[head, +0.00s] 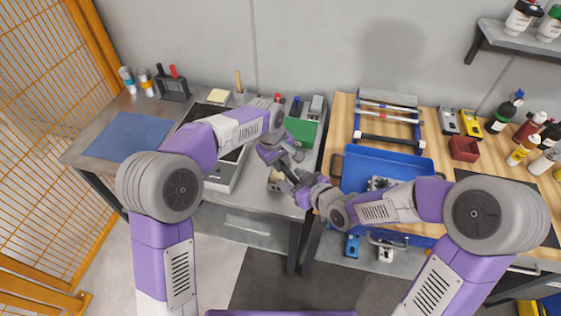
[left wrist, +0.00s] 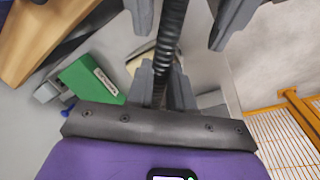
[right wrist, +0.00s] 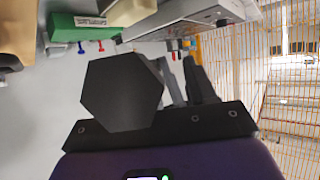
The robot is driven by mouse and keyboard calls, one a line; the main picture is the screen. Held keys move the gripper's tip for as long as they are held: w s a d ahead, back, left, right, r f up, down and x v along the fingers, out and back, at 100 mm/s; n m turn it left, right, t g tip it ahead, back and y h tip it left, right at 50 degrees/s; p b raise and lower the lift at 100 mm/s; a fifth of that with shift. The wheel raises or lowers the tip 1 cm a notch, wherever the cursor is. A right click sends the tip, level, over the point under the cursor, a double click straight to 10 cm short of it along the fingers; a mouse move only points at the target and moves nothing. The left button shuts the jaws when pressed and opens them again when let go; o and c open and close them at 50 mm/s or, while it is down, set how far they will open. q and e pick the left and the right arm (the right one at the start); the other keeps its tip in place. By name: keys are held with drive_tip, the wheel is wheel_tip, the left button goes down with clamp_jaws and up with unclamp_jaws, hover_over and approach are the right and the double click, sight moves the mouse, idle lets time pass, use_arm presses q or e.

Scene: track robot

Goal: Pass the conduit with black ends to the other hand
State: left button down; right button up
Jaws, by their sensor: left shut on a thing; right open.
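The conduit (left wrist: 172,32), a dark ribbed tube, runs lengthwise between the fingers of my left gripper (left wrist: 163,85), which is shut on it. Its black six-sided end (right wrist: 120,92) is large and close in the right wrist view and hides part of my right gripper (right wrist: 165,85). My right gripper is open; its fingers also show at the top of the left wrist view (left wrist: 190,18), one on each side of the conduit, apart from it.
A rack (head: 419,131) with light rods stands behind a blue tray (head: 405,161) on the wooden table. A green box (head: 302,131) and a scale-like device (head: 222,177) are on the grey table. Bottles (head: 525,150) stand at far right. A blue mat (head: 126,135) lies clear at left.

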drive_tip(key=v, duration=0.5)
drive_tip(key=shift+s+d+r, duration=0.1)
drive_tip(key=shift+s+r, duration=0.05)
drive_tip(key=shift+r, duration=0.05)
drive_tip(key=shift+s, duration=0.25)
drive_tip(key=s+a+f+n+g+y, duration=0.2)
drive_tip(key=s+a+f+n+g, duration=0.25)
drive_tip(key=s+a+f, duration=0.3)
drive_tip(key=s+d+f+m+g+h, duration=0.1)
drive_tip(key=s+d+f+m+h, duration=0.1)
drive_tip(key=f+m, duration=0.3)
drive_tip(key=s+d+f+m+g+h, duration=0.2)
drive_tip(key=d+f+m, duration=0.3)
drive_tip(key=f, duration=0.5)
drive_tip(key=s+d+f+m+g+h, duration=0.1)
drive_tip(key=s+d+f+m, duration=0.3)
drive_tip(key=f, duration=0.4)
drive_tip(key=shift+s+m+g+h, duration=0.25)
drive_tip(key=shift+m+g+h, duration=0.2)
drive_tip(key=shift+g, duration=0.1)
